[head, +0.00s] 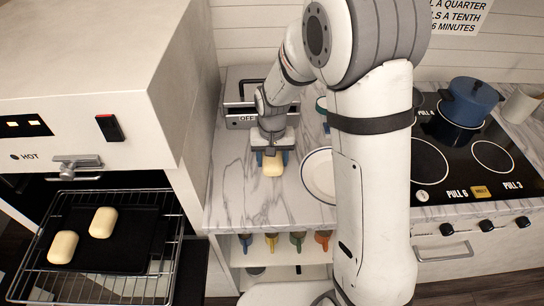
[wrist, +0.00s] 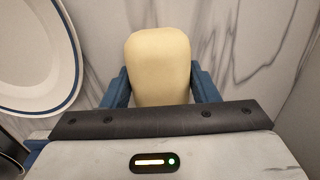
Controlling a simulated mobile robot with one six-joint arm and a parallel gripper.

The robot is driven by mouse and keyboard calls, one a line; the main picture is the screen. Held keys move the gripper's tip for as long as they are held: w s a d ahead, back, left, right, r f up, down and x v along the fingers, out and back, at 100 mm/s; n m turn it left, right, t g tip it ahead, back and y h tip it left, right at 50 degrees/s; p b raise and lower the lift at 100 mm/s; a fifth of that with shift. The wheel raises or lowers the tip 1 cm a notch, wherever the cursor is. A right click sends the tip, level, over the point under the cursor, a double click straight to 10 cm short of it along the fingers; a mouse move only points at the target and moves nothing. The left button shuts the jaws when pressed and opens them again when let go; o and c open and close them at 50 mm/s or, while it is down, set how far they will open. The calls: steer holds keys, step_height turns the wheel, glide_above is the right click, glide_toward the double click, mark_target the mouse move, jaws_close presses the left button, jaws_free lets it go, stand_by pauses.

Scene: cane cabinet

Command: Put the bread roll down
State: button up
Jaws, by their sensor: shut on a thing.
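A pale yellow bread roll (head: 273,164) is between the blue fingers of my gripper (head: 271,157), over the marble counter (head: 235,195). In the wrist view the bread roll (wrist: 158,62) stands out past the fingers of my gripper (wrist: 160,88), which are shut on its sides. I cannot tell whether the roll touches the counter or is held a little above it. Two more pale rolls (head: 103,222) (head: 62,247) lie on a dark tray (head: 128,250) on the pulled-out oven rack at the left.
A white plate with a dark blue rim (head: 318,172) lies right of my gripper, partly behind my arm; it also shows in the wrist view (wrist: 35,50). A grey box marked OFF (head: 243,120) stands behind. A stovetop (head: 450,150) with a blue pot (head: 470,100) is at right. The counter's front left is clear.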

steer(key=o, duration=0.5)
steer(key=shift+f, duration=0.15)
steer(key=o, duration=0.5)
